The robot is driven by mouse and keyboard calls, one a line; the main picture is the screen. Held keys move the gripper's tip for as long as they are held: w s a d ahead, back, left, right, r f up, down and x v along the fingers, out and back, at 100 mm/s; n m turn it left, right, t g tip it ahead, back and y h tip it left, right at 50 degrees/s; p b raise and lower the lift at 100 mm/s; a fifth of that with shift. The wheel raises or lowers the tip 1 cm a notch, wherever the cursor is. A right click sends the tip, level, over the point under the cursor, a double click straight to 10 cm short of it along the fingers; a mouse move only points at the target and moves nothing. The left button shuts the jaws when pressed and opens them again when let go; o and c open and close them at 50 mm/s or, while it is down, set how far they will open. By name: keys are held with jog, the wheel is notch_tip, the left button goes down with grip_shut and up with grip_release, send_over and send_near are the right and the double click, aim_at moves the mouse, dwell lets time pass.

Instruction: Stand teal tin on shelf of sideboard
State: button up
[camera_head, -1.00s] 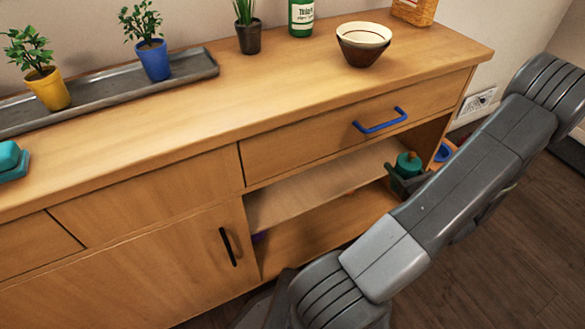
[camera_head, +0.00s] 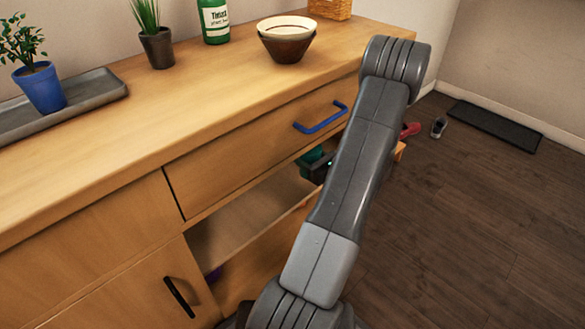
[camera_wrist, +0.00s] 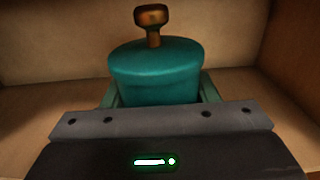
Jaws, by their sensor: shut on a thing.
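The teal tin (camera_wrist: 155,75) has a teal lid with a brown knob and stands upright in the wrist view. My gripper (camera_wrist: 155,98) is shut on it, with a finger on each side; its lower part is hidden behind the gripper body. In the head view a bit of the teal tin (camera_head: 312,158) shows under the drawer, at the open shelf of the sideboard (camera_head: 235,222). My arm hides much of that area. The wrist view shows wooden walls around the tin. I cannot tell whether its base touches the shelf board.
The drawer with a blue handle (camera_head: 321,119) is closed above the shelf. A bowl (camera_head: 286,40), a green bottle (camera_head: 214,20) and potted plants (camera_head: 41,88) stand on the sideboard top. Shoes (camera_head: 438,127) and a dark mat (camera_head: 494,126) lie on the floor at right.

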jog(key=w+a+f+b, duration=0.1)
jog(key=f, duration=0.1)
jog(key=w+a+f+b, duration=0.1)
jog(key=f+b, duration=0.1)
jog(key=w+a+f+b, duration=0.1)
jog(key=f, duration=0.2)
jog(key=shift+w+a+b, duration=0.3)
jog(key=shift+w+a+f, duration=0.1)
